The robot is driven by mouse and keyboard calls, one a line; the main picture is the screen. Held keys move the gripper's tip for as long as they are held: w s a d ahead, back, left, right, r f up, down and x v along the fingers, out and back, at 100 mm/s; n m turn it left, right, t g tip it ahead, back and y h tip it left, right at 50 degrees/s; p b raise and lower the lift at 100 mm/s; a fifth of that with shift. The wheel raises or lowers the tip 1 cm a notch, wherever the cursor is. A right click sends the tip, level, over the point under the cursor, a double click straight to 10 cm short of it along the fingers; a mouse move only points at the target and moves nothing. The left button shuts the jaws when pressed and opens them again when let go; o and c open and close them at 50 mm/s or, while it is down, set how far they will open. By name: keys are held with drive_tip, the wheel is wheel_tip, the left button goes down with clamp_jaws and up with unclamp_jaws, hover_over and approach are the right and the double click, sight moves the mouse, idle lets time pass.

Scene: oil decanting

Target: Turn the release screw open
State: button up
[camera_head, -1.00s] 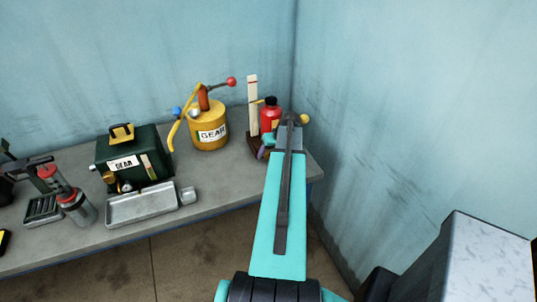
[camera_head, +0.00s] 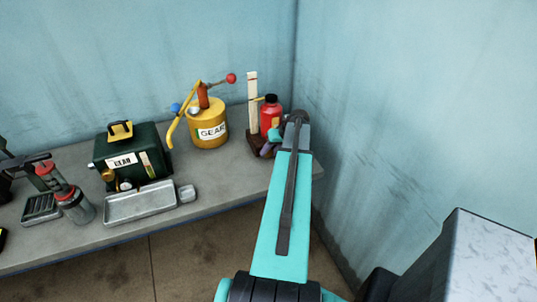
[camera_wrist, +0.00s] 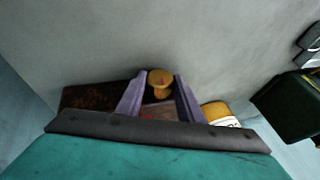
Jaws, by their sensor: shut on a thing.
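A red bottle-shaped body (camera_head: 270,113) with a dark cap stands by a white upright post (camera_head: 252,100) on a dark brown base (camera_head: 253,141), at the right end of the bench. My gripper (camera_wrist: 161,77) has two purple fingers, one on each side of a round yellow knob (camera_wrist: 160,77), and is shut on it. I take this knob to be the release screw; its turn angle cannot be told. The brown base also shows in the wrist view (camera_wrist: 88,96). In the head view my arm hides the knob and most of the fingers.
A yellow GEAR can (camera_head: 208,128) with a red-knobbed lever stands left of the post. The wall corner (camera_head: 293,60) is close on the right.

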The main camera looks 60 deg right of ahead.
sight(270, 151)
drive_tip(key=o, duration=1.1)
drive_tip(key=shift+r, duration=0.1)
drive_tip(key=shift+b+v, duration=0.7)
drive_tip(key=shift+v, duration=0.65)
drive_tip(key=shift+b+v, duration=0.35)
drive_tip(key=shift+v, duration=0.55)
drive_tip(key=s+b, duration=0.4)
drive_tip(key=s, duration=0.6)
drive_tip(key=shift+s+d, duration=0.1)
drive_tip(key=shift+s, duration=0.15)
drive_tip(key=shift+s+r+b, duration=0.15)
drive_tip(key=shift+s+b, duration=0.2)
drive_tip(key=shift+s, duration=0.5)
